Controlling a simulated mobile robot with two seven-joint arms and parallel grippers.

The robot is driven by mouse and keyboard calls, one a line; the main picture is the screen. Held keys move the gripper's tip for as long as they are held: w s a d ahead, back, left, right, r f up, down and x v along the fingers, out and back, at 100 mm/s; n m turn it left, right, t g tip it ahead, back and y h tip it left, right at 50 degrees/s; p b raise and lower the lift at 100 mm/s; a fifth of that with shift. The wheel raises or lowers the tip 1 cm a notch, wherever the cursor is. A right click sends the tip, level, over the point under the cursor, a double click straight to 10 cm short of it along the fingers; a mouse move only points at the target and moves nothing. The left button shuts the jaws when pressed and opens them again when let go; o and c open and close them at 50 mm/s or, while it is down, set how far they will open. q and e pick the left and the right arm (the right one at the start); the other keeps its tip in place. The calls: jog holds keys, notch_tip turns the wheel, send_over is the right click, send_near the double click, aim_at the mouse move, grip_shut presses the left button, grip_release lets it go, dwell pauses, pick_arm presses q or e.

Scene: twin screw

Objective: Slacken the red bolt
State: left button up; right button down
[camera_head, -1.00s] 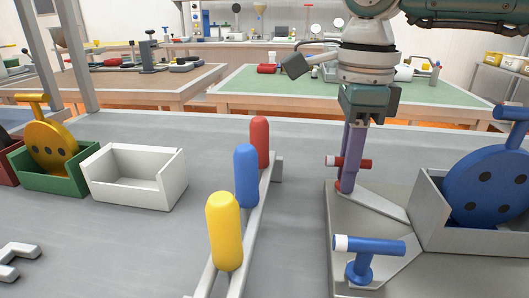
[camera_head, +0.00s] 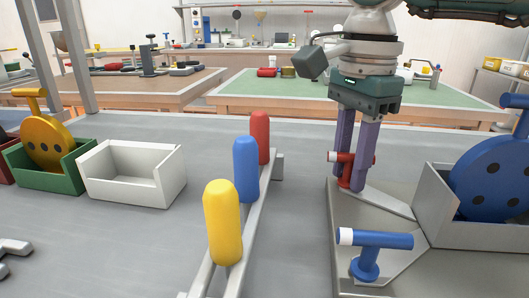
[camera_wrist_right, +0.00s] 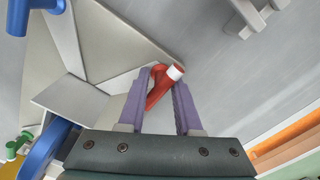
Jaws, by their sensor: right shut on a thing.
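The red bolt (camera_head: 350,157) stands upright on the grey plate at the right, with a red crossbar that has a white end pointing left. My right gripper (camera_head: 353,180) points down over it, one purple finger on each side, shut on the bolt. In the right wrist view the red bolt (camera_wrist_right: 158,92) lies between the two purple fingers of the right gripper (camera_wrist_right: 162,80), its white end towards the right finger. My left gripper is in neither view.
A similar blue bolt (camera_head: 382,241) stands nearer on the plate (camera_head: 420,282). A grey bin (camera_head: 430,210) with a blue disc is at right. A rack with yellow (camera_head: 222,222), blue and red handles stands left of the plate. White (camera_head: 130,190) and green (camera_head: 50,180) bins are further left.

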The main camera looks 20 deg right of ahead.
jog(key=c, duration=0.8)
grip_release()
jog(key=shift+c, duration=0.2)
notch_tip(320, 180, up, 10)
